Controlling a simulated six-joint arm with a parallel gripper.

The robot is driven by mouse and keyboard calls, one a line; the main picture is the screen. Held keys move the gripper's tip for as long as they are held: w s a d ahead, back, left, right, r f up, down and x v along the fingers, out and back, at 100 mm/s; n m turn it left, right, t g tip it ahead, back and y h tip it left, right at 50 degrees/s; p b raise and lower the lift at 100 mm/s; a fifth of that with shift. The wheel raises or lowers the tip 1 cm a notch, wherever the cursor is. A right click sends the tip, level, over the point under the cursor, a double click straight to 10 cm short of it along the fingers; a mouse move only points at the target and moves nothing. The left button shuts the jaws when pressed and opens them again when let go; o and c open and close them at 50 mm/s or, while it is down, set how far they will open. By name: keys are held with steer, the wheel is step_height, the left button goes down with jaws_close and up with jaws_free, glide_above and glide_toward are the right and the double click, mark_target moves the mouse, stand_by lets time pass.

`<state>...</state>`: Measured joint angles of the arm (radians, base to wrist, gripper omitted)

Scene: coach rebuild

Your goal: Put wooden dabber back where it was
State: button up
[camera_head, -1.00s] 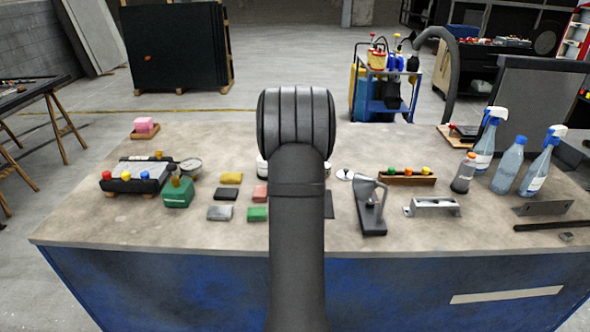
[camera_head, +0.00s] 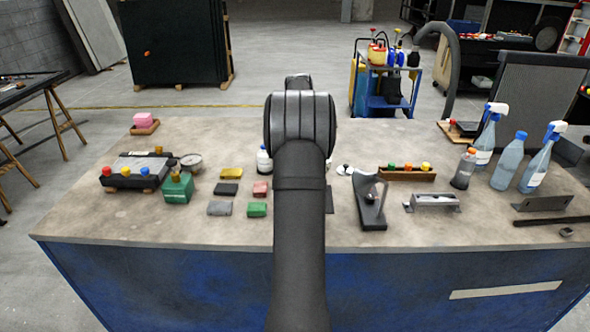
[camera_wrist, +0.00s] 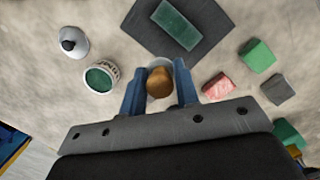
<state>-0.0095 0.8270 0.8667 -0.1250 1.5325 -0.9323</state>
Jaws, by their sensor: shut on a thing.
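In the wrist view my gripper (camera_wrist: 159,88) has its two blue fingers closed on the wooden dabber (camera_wrist: 159,83), a rounded brown piece seen from above. A round white jar with green contents (camera_wrist: 101,76) stands just left of the fingers. In the head view my arm hides the gripper and the dabber.
A dark mat with a green block (camera_wrist: 176,25) lies beyond the fingers. A white bottle with a dark cap (camera_wrist: 74,42) stands left. A pink block (camera_wrist: 218,87) is close right, with green and grey blocks farther right. A black stand (camera_head: 371,203) is right of my arm.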

steer(key=w+d+n+t, duration=0.2)
steer(key=w+d+n, duration=0.4)
steer(key=n, duration=1)
steer(key=w+a+f, duration=0.2)
steer(key=a, duration=0.1)
steer(key=w+a+f, duration=0.2)
steer(key=a, duration=0.1)
steer(key=w+a+f, duration=0.1)
steer(key=w+a, duration=0.1)
steer(key=a, duration=0.1)
steer(key=shift+a+f, duration=0.35)
steer(key=shift+f, duration=0.05)
steer(key=shift+a+f, duration=0.1)
steer(key=shift+f, duration=1.95)
steer(key=shift+f, duration=0.15)
steer(key=o, duration=0.9)
steer(key=shift+o, duration=0.2)
